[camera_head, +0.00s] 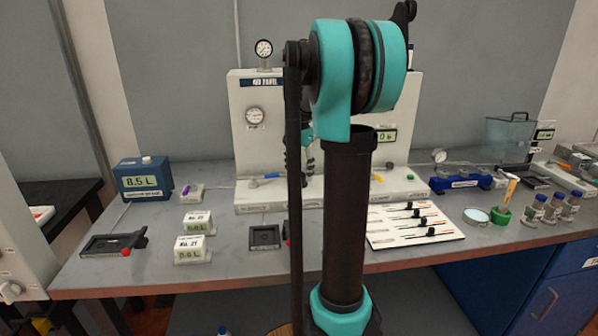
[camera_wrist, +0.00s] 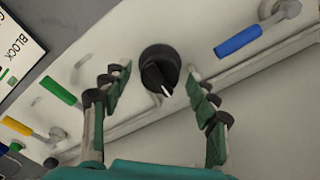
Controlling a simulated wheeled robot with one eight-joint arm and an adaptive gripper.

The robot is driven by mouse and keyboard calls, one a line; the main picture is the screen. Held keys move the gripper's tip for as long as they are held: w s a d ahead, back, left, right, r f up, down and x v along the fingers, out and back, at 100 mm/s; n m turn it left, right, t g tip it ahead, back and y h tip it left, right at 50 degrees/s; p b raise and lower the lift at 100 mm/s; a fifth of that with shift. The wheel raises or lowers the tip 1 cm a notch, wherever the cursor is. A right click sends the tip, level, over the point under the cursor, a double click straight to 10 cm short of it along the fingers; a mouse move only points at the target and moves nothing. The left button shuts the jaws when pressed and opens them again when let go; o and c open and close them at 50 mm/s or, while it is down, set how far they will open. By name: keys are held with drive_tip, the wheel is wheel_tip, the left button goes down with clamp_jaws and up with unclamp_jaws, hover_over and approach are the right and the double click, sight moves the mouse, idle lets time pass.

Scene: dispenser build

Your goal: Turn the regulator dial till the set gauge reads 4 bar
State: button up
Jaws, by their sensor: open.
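The regulator dial (camera_wrist: 160,70) is a round black knob with a white pointer mark, on the pale panel in the wrist view. The mark points down and slightly right in that picture. My gripper (camera_wrist: 158,76) is open, with one finger on each side of the dial; I cannot tell whether either touches it. In the head view the panel (camera_head: 240,165) stands at the back of the bench. A round gauge (camera_head: 255,116) is on its face and another gauge (camera_head: 264,48) is on top. Their readings and small labels are illegible. My arm hides the dial there.
A blue lever (camera_wrist: 238,42), a green lever (camera_wrist: 60,90) and a yellow lever (camera_wrist: 16,125) sit near the dial. A blue box (camera_head: 145,180) stands left; a white board (camera_head: 412,226) lies in front.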

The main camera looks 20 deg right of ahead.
sight(299, 171)
wheel_tip(299, 171, up, 12)
idle(0.5)
drive_tip(key=shift+s, duration=0.15)
